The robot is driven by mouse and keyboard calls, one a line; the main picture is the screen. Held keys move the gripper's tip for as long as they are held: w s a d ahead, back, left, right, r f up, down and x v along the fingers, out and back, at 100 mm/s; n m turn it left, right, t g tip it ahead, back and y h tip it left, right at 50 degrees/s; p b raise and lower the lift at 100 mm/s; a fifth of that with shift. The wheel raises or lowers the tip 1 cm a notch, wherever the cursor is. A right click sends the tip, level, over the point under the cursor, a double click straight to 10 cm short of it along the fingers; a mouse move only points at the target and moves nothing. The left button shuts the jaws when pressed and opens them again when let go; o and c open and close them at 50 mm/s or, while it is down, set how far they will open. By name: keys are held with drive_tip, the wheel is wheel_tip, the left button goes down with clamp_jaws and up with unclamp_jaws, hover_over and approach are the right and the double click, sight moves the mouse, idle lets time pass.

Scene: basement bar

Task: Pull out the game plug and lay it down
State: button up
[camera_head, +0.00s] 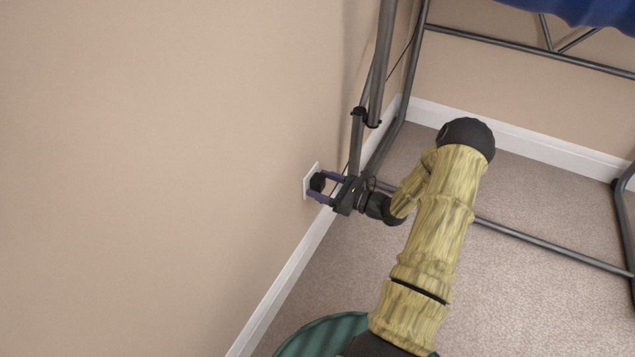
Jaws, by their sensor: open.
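The game plug (318,182) is a small black block seated at a white wall outlet (308,188), low on the beige wall. My gripper (322,187) is at the outlet, its two purple-grey fingers on either side of the plug. The fingers are open; whether they touch the plug I cannot tell. A thin dark cord (404,52) runs down by the metal frame towards the plug; its lower end is partly hidden behind my gripper and the frame.
A grey metal tube frame (384,60) stands close behind my gripper, with a low bar (550,246) crossing the carpet. A blue cloth thing (590,8) hangs at the top right. White baseboard (285,285) lines the wall. Carpet (345,285) is clear near the wall.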

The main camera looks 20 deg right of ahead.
sight(323, 185)
drive_tip(key=shift+c, duration=0.5)
clamp_jaws()
drive_tip(key=shift+d, duration=0.1)
drive_tip(key=shift+s, duration=0.15)
drive_tip(key=shift+p+v, duration=1.3)
drive_tip(key=shift+v, duration=1.5)
drive_tip(key=shift+d, duration=0.1)
